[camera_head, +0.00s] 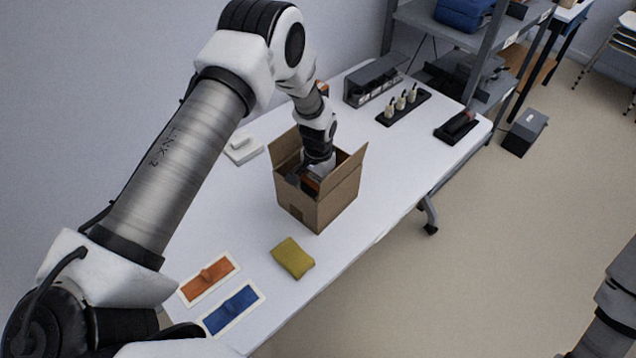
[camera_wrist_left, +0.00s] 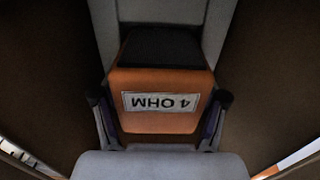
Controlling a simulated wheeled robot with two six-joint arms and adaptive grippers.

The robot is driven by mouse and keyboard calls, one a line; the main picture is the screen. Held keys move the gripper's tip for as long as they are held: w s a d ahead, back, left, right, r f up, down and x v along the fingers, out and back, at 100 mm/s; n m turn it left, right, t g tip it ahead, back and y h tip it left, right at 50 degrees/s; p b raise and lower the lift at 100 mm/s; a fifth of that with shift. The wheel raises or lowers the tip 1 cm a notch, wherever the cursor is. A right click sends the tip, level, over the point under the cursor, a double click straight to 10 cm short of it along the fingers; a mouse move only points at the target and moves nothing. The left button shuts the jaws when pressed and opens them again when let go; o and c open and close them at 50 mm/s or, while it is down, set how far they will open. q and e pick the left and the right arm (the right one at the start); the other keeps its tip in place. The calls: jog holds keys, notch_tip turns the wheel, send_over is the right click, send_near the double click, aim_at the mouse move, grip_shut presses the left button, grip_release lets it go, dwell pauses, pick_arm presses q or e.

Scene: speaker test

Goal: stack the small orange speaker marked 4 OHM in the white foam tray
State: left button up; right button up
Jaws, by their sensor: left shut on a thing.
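The small orange speaker (camera_wrist_left: 160,80) with a black top shows in the left wrist view, its 4 OHM label upside down in the picture. My left gripper (camera_wrist_left: 160,118) has a finger on each side of it and is shut on it. In the head view my left gripper (camera_head: 312,172) is down inside an open cardboard box (camera_head: 318,208), and its fingertips are mostly hidden by the walls. A pale grey surface (camera_wrist_left: 160,10) lies behind the speaker; I cannot tell whether it is the white foam tray. My right gripper is out of view.
On the white table (camera_head: 400,185) are a white object (camera_head: 242,150), a mustard cloth (camera_head: 292,258), and orange (camera_head: 208,279) and blue (camera_head: 232,309) panels on white. A grey rack (camera_head: 375,80), black peg holder (camera_head: 404,107) and dark tray (camera_head: 457,127) stand farther back.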

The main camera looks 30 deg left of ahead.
pick_arm(q)
jog(key=shift+f, duration=0.15)
jog(key=shift+f+b, duration=0.15)
jog(key=shift+b, duration=0.15)
jog(key=o, duration=1.7)
jog(key=shift+o, duration=0.2)
notch_tip(320, 180, up, 12)
jog(key=shift+f+b, duration=0.15)
jog(key=shift+b, duration=0.85)
jog(key=shift+r, duration=0.55)
